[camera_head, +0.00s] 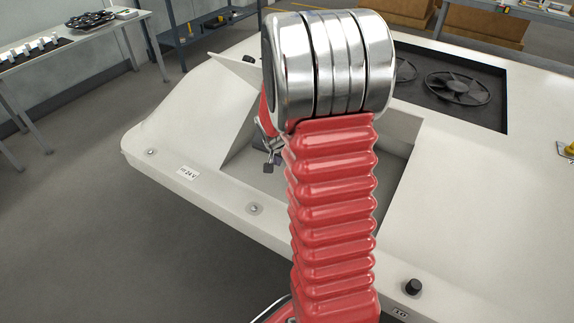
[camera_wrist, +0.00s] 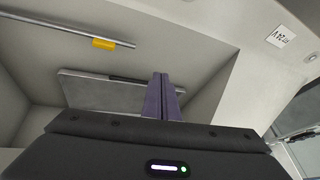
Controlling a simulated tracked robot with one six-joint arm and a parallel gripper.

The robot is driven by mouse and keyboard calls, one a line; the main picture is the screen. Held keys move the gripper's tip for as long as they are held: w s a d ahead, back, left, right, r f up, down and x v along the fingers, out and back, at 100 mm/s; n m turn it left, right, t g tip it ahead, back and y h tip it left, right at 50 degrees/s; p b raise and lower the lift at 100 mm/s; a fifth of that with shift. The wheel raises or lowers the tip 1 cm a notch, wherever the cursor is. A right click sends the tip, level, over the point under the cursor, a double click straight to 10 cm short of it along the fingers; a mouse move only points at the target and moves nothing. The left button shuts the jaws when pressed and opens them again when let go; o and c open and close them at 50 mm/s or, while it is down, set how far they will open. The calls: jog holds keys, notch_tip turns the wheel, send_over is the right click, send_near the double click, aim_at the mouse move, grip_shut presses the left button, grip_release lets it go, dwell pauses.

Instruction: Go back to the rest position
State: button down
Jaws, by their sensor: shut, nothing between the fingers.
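My gripper (camera_wrist: 161,84) shows in the wrist view as two dark purple fingers pressed together, with nothing between them. In the head view, only a small part of my gripper (camera_head: 271,162) shows, left of my red arm and over the recess (camera_head: 398,135) in the white housing (camera_head: 470,210). My arm hides much of that recess. In the wrist view, the fingers overlap a flat grey plate (camera_wrist: 95,90) inside the recess. I cannot tell whether they touch it.
A thin rod with a yellow tag (camera_wrist: 104,43) crosses the recess in the wrist view. The housing has a raised white flap (camera_head: 236,68), a black knob (camera_head: 413,287) and a dark fan bay (camera_head: 457,88). A table (camera_head: 75,38) stands far left. Floor at left is clear.

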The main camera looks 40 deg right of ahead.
jog(key=shift+w+a+r, duration=0.15)
jog(key=shift+w+a, duration=0.05)
dwell(0.6)
jog(key=s+a+n+g+y, duration=0.1)
jog(key=s+a+n+g, duration=0.1)
jog(key=s+a+n, duration=0.35)
jog(key=s+a+r+n+t+y, duration=0.1)
jog(key=s+a+r+n, duration=0.2)
jog(key=s+a+r, duration=0.5)
jog(key=s+a+r+n+t+y, duration=0.1)
jog(key=s+a+r+n+t, duration=0.1)
jog(key=s+a+r, duration=0.5)
jog(key=a+r+n, duration=0.1)
jog(key=a+r, duration=0.4)
jog(key=a, duration=0.3)
jog(key=shift+s+a+r+n, duration=0.15)
jog(key=shift+s+a+n, duration=0.1)
jog(key=shift+s+n, duration=0.1)
